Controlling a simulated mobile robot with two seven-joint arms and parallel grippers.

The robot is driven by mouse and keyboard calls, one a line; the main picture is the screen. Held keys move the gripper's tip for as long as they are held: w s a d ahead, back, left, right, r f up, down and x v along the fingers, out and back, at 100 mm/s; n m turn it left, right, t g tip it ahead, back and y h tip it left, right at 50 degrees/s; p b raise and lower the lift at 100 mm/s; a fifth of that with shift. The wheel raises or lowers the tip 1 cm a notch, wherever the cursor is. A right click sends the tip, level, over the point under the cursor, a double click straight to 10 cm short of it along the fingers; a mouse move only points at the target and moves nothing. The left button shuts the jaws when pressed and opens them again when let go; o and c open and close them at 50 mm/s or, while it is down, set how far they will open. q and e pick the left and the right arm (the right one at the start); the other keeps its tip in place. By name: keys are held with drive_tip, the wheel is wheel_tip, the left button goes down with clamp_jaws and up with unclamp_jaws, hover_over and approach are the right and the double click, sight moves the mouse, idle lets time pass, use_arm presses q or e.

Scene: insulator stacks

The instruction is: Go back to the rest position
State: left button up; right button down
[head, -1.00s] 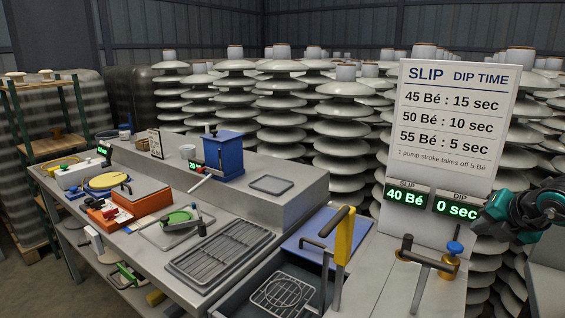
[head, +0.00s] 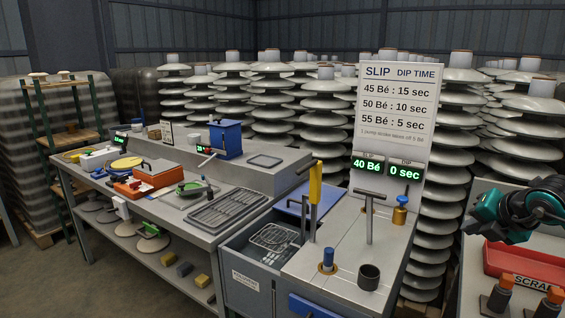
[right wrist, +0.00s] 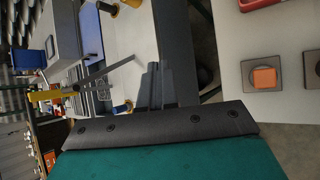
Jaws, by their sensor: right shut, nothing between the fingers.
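My right gripper (head: 515,212) is at the right edge of the head view, a teal and black shape in the air above the right-hand table. It is clear of everything around it. In the right wrist view its dark fingers (right wrist: 160,82) are together with nothing between them, above the teal and black gripper body. My left gripper is not in view.
The slip station (head: 345,235) stands in the middle with upright handles and a dip-time sign (head: 397,105). A long grey workbench (head: 160,210) with tools is at left. A red scrap tray (head: 500,262) lies below my right gripper. Insulator stacks fill the back.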

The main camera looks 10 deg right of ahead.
drive_tip(key=s+a+f+m+t+y+p, duration=0.1)
drive_tip(key=s+a+f+y, duration=0.2)
drive_tip(key=a, duration=0.6)
drive_tip(key=s+a+f+m+y, duration=0.1)
drive_tip(key=a+f+y, duration=0.3)
drive_tip(key=a, duration=0.6)
drive_tip(key=s+a+f+m+t+y+p, duration=0.1)
drive_tip(key=s+a+y, duration=0.1)
drive_tip(key=a+y, duration=0.5)
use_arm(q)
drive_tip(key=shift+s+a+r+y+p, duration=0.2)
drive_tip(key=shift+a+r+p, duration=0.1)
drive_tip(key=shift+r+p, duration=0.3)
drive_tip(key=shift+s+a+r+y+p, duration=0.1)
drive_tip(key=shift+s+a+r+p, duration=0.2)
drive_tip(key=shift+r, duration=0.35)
use_arm(e)
drive_tip(key=s+a+f+m+h, duration=0.2)
drive_tip(key=s+f+m+h, duration=0.9)
drive_tip(key=s+f+m, duration=0.5)
drive_tip(key=f+m, duration=0.1)
drive_tip(key=m, duration=0.3)
drive_tip(key=shift+s+a+f+m, duration=0.25)
drive_tip(key=shift+s+a+m, duration=0.05)
drive_tip(key=shift+s+a, duration=0.1)
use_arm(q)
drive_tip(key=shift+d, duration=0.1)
